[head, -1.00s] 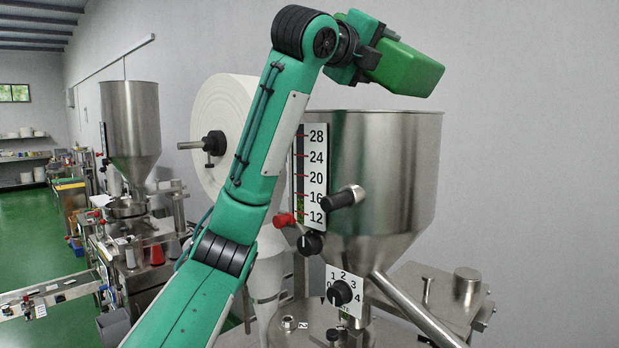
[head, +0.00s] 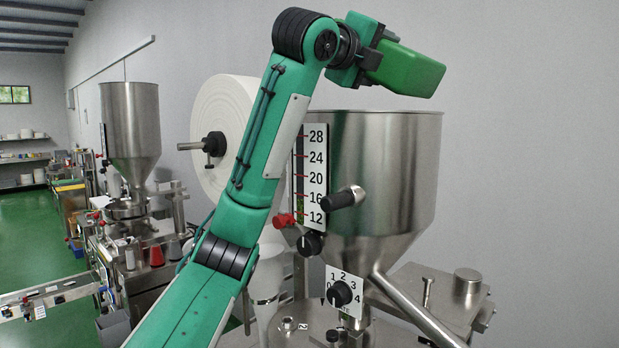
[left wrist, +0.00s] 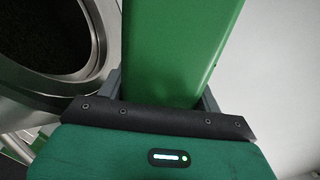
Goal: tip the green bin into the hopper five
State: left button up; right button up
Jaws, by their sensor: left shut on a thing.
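The green bin (head: 408,71) is held above the steel hopper (head: 385,165), over the right part of its rim. It lies on its side and tilts slightly down toward the right in the head view. My left gripper (head: 368,58) is shut on the bin. The bin also shows in the left wrist view (left wrist: 175,50) between my two fingers, with the hopper's round mouth (left wrist: 45,40) beside it, dark inside. The bin's opening and any contents are hidden. My right gripper is not in view.
A scale plate (head: 314,175) marked 12 to 28 and a black handle (head: 344,197) sit on the hopper's front. A numbered dial (head: 341,292) is below. A large white roll (head: 222,140) stands behind my arm. Another hopper machine (head: 130,130) stands at the left.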

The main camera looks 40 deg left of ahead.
pick_arm(q)
jog(key=shift+s+f+n, duration=0.1)
jog(key=shift+f+n, duration=0.1)
jog(key=shift+n, duration=0.3)
dwell(0.8)
jog(key=shift+b, duration=0.3)
jog(key=shift+d+f+n, duration=0.1)
jog(key=shift+f+n, duration=0.2)
jog(key=shift+n, duration=0.3)
dwell(0.4)
jog(key=shift+b, duration=0.3)
jog(key=shift+f+n, duration=0.3)
jog(key=shift+n, duration=0.1)
